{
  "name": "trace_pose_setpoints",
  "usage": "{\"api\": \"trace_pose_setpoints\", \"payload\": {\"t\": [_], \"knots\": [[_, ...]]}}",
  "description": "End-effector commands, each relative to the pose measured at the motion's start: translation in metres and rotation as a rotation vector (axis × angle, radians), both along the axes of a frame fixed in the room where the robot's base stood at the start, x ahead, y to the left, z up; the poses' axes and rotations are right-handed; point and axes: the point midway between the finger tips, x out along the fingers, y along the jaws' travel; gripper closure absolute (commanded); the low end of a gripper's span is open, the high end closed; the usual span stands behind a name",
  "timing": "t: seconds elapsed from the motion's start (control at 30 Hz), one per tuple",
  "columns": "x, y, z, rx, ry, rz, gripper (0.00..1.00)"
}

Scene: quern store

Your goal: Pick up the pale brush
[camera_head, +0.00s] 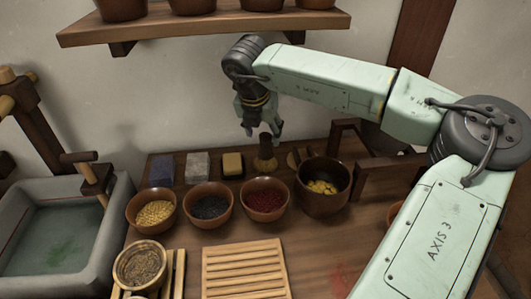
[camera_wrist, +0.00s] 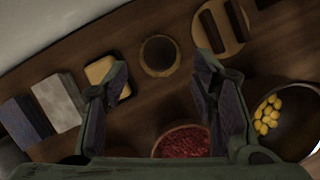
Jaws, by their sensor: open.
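A small upright round piece with a dark brown top and a paler tan lower rim (camera_head: 265,163) stands on the bench below my gripper; it looks like the brush, though its bristles are not clear. In the wrist view it is a tan-rimmed round shape with a dark centre (camera_wrist: 160,55), between and beyond the fingertips. My gripper (camera_head: 263,134) is open and empty, pointing down just above this piece. In the wrist view its two fingers (camera_wrist: 162,72) stand wide apart, and nothing is between them.
Left of the piece lie a yellow block (camera_head: 233,163), a grey block (camera_head: 197,166) and a blue block (camera_head: 161,168). A round disc with dark bars (camera_wrist: 220,28) is to its right. Bowls, including one of red grains (camera_head: 265,200), stand in front. A shelf (camera_head: 200,28) hangs above.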

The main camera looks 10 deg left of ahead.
Motion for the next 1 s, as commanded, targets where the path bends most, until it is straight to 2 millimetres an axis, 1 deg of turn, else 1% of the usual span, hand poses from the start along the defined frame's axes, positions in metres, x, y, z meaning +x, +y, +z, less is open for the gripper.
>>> {"api": "trace_pose_setpoints", "payload": {"t": [0.03,0.07,0.1,0.2,0.33,0.43,0.63,1.0], "knots": [[0.006,0.000,0.002,0.000,0.001,-0.001,0.48],[0.009,0.000,0.000,0.001,0.002,-0.001,0.48],[0.011,0.000,-0.008,0.002,0.004,0.000,0.48],[0.017,0.000,-0.025,0.001,0.005,0.001,0.48],[0.023,-0.001,-0.040,0.001,0.002,0.000,0.48],[0.025,-0.001,-0.045,0.002,0.000,0.001,0.48],[0.026,-0.001,-0.046,0.001,0.000,0.000,0.48],[0.026,-0.001,-0.046,0.001,0.000,0.000,0.72]]}}
